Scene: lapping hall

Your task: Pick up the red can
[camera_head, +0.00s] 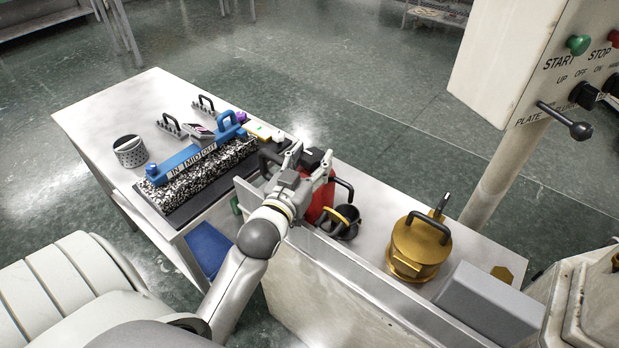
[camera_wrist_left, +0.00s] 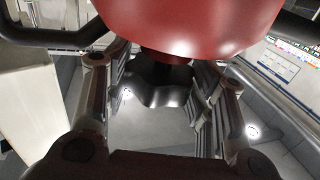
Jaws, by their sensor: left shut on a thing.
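The red can (camera_head: 319,199) is at the near edge of the bench, partly hidden behind my left gripper (camera_head: 309,163). My left gripper is shut on the can, its fingers around the can's top. In the left wrist view the red can (camera_wrist_left: 190,25) fills the upper middle, with a dark part of it between the two fingers (camera_wrist_left: 160,72). The can's base is hidden in the head view, so I cannot tell whether it touches the bench. My right gripper is not in view.
A brass pot (camera_head: 418,247) stands further right. A blue-handled straightedge block (camera_head: 200,165) and a grey round tin (camera_head: 130,152) lie on the left table (camera_head: 90,110). A control box (camera_head: 515,60) overhangs at upper right.

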